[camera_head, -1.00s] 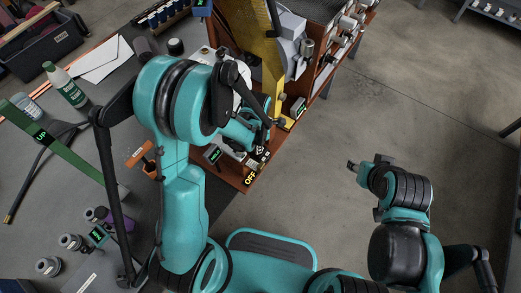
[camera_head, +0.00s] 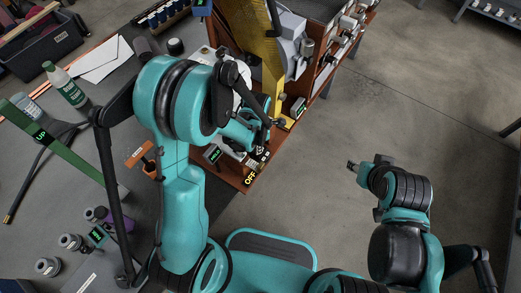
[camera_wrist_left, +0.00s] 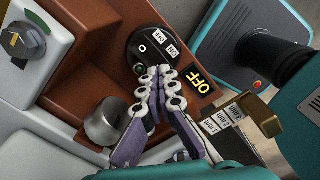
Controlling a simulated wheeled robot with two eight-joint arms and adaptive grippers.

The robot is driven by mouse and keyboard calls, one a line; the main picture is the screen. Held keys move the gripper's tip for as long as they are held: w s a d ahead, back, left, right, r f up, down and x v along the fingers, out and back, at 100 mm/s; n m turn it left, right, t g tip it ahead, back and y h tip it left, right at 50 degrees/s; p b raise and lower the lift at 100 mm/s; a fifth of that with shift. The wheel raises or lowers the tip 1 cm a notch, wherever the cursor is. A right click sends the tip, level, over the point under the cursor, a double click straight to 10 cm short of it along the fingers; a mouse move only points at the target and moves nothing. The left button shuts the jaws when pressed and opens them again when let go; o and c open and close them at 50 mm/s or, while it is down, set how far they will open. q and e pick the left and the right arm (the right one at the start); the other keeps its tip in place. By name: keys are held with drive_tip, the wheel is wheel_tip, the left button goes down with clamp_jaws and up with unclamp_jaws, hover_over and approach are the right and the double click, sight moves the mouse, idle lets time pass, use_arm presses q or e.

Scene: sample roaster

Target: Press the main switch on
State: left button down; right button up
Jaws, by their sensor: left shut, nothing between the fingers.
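The main switch (camera_wrist_left: 146,44) is a black round-ended control on the brown roaster base, with a white circle mark and small white labels. A yellow OFF display (camera_wrist_left: 201,81) is lit beside it; it also shows in the head view (camera_head: 250,180). My left gripper (camera_wrist_left: 160,76) is shut and empty. Its fingertips are at the switch's lower edge and cover part of it; I cannot tell whether they touch it. In the head view my left gripper (camera_head: 264,124) hides the switch. My right gripper (camera_head: 353,165) hangs over open floor at the right, too small to judge.
A metal cup-like part (camera_wrist_left: 106,122) stands close to the left fingers. A panel with a yellow-marked knob (camera_wrist_left: 19,40) is at the upper left. A yellow column (camera_head: 272,75) rises behind the left gripper.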

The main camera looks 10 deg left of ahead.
use_arm(q)
drive_tip(key=shift+f+b, duration=1)
drive_tip(key=shift+f, duration=0.1)
idle(0.3)
drive_tip(key=shift+r+p, duration=2.6)
drive_tip(key=shift+r, duration=0.95)
drive_tip(key=shift+r+m, duration=0.3)
drive_tip(key=shift+r, duration=0.05)
drive_tip(key=s+a+r+m+t, duration=0.2)
drive_tip(key=s+r+m, duration=0.3)
drive_tip(key=r+m, duration=0.4)
drive_tip(key=s+a+r+m+t, duration=0.2)
drive_tip(key=s+r+m+t, duration=0.3)
drive_tip(key=r+m, duration=0.4)
drive_tip(key=m, duration=0.7)
drive_tip(key=shift+s+a+r, duration=0.15)
drive_tip(key=shift+a, duration=0.2)
